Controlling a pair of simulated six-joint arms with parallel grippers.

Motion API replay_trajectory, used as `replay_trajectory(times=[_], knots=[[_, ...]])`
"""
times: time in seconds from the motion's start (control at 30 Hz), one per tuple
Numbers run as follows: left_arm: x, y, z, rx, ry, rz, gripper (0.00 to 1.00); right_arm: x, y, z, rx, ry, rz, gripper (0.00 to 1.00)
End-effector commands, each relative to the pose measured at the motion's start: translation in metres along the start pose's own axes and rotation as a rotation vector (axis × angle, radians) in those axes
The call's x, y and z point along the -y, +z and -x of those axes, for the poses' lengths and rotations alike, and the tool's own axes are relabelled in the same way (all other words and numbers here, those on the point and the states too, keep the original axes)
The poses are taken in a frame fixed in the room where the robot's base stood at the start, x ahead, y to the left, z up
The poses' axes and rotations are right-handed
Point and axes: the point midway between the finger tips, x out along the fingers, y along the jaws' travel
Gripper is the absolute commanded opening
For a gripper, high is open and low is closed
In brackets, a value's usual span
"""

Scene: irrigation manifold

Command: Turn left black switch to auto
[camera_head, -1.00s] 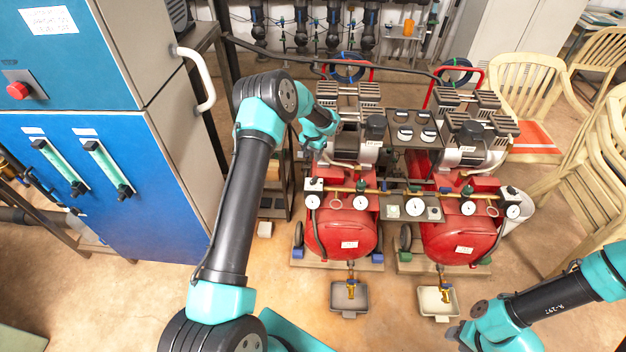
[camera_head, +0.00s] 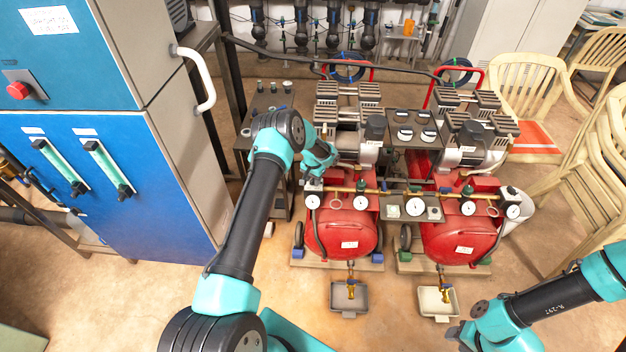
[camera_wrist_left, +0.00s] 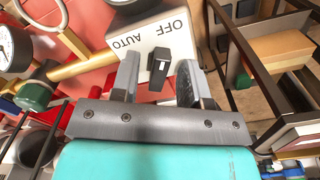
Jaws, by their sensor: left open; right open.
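The left black switch (camera_wrist_left: 158,70) sits on a white box marked OFF and AUTO in the left wrist view. Its white mark points up in that view, nearer the OFF lettering than AUTO. My left gripper (camera_wrist_left: 158,63) is open, with one finger on either side of the switch; I cannot tell whether they touch it. In the head view, the switch box (camera_head: 314,185) is at the upper left of the left red tank, with my left gripper (camera_head: 310,174) just above it. My right gripper (camera_head: 457,335) is low at the right, away from the compressors.
A brass pipe with gauges (camera_head: 361,203) runs beside the switch box. A second compressor with a red tank (camera_head: 462,242) stands to the right. A blue cabinet (camera_head: 130,190) is at the left, and a dark shelf (camera_head: 262,103) stands behind my left arm.

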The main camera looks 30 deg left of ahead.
Motion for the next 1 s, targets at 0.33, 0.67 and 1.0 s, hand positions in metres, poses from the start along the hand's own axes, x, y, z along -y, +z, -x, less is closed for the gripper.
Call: replay_trajectory(times=[0.33, 0.67, 1.0], knots=[[-0.0001, -0.0001, -0.0012, 0.0, 0.0, 0.0, 0.36, 0.0, 0.0, 0.0, 0.0, 0.0, 0.0, 0.43], [-0.0001, -0.0001, -0.0011, 0.0, 0.0, 0.0, 0.04, 0.0, 0.0, 0.0, 0.0, 0.0, 0.0, 0.43], [-0.0003, -0.0002, -0.0011, 0.0, 0.0, 0.008, 0.0, 0.0, 0.0, 0.0, 0.0, 0.0, 0.0, 0.43]])
